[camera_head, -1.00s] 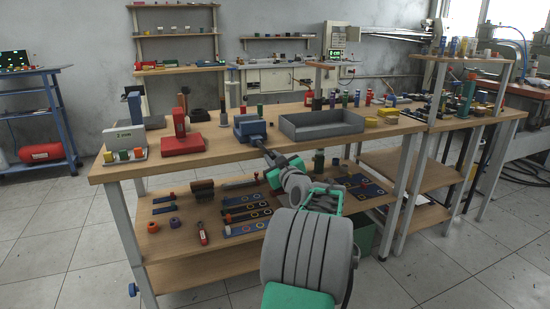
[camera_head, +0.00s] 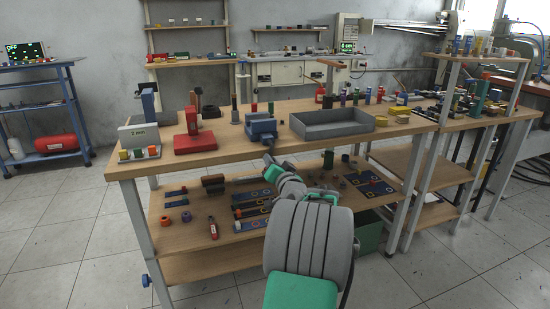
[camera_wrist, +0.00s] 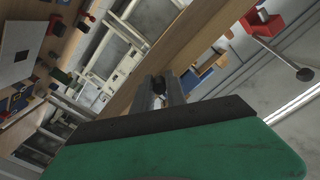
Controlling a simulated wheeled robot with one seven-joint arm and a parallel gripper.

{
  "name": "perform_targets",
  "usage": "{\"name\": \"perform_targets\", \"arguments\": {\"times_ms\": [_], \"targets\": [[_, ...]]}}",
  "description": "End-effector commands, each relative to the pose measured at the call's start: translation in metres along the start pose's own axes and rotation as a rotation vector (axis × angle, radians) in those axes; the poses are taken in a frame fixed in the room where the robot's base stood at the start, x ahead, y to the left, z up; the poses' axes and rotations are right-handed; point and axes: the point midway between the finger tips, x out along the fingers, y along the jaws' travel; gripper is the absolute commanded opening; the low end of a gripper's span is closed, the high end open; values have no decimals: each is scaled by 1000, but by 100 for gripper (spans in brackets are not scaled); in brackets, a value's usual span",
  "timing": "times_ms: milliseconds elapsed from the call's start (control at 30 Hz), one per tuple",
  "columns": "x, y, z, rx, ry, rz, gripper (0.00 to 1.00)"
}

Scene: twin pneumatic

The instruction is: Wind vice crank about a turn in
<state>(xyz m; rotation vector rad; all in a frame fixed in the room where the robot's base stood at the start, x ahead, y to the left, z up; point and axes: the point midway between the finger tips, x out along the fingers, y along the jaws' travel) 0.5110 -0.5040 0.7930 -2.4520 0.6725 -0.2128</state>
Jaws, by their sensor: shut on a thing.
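The blue vice (camera_head: 261,127) sits at the front edge of the wooden bench top, left of the grey tray. My gripper (camera_head: 269,158) is just in front of and below the vice at the bench edge. In the wrist view my gripper (camera_wrist: 164,92) has its two grey fingers close together on a small dark knob (camera_wrist: 158,84), which appears to be the vice crank's handle. The rest of the crank is mostly hidden by the fingers, so its angle cannot be told. A blue part beside the fingers (camera_wrist: 190,82) appears to be the vice.
A red press (camera_head: 195,140) stands left of the vice, and its lever shows in the wrist view. A grey tray (camera_head: 332,131) stands to the right. The lower shelf (camera_head: 185,245) below my arm holds several small parts. The floor in front is clear.

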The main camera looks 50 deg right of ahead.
Motion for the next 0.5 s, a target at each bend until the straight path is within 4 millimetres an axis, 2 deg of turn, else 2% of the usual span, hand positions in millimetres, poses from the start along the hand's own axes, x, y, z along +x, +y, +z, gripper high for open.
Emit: {"name": "perform_targets", "arguments": {"times_ms": [33, 500], "targets": [[0, -4, -6, 38, 6, 1, 0], [0, -24, -4, 486, 5, 1, 0]]}}
